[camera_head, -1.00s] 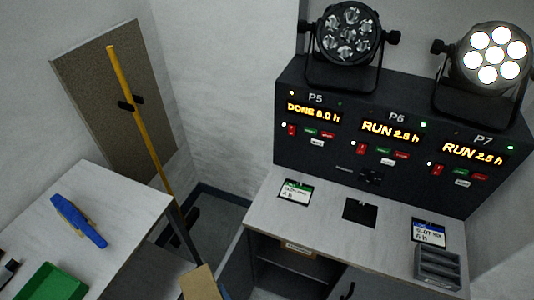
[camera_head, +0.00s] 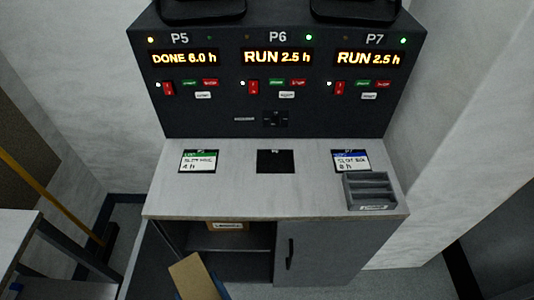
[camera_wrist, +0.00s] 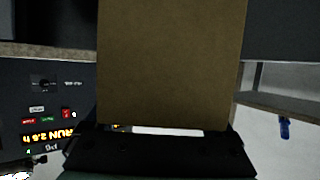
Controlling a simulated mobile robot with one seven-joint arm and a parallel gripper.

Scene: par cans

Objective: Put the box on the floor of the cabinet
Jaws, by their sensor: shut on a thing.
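A tan cardboard box (camera_head: 193,277) is at the lower edge of the head view, tilted, in front of the cabinet's open left side. It fills the middle of the wrist view (camera_wrist: 172,62). My gripper (camera_wrist: 165,132) is shut on the box. In the head view my gripper is mostly hidden or out of frame. The cabinet (camera_head: 325,262) stands under the worktop. Its left side is open and dark inside, with a shelf (camera_head: 245,241) across it. The held box covers part of the opening, and the cabinet floor is hard to make out.
A labelled carton (camera_head: 228,226) sits on the shelf inside. The left door (camera_head: 150,262) stands open; the right door, with a black handle (camera_head: 290,250), is shut. A grey rack (camera_head: 370,190) and cards lie on the worktop (camera_head: 245,202). A side table (camera_head: 14,235) stands left.

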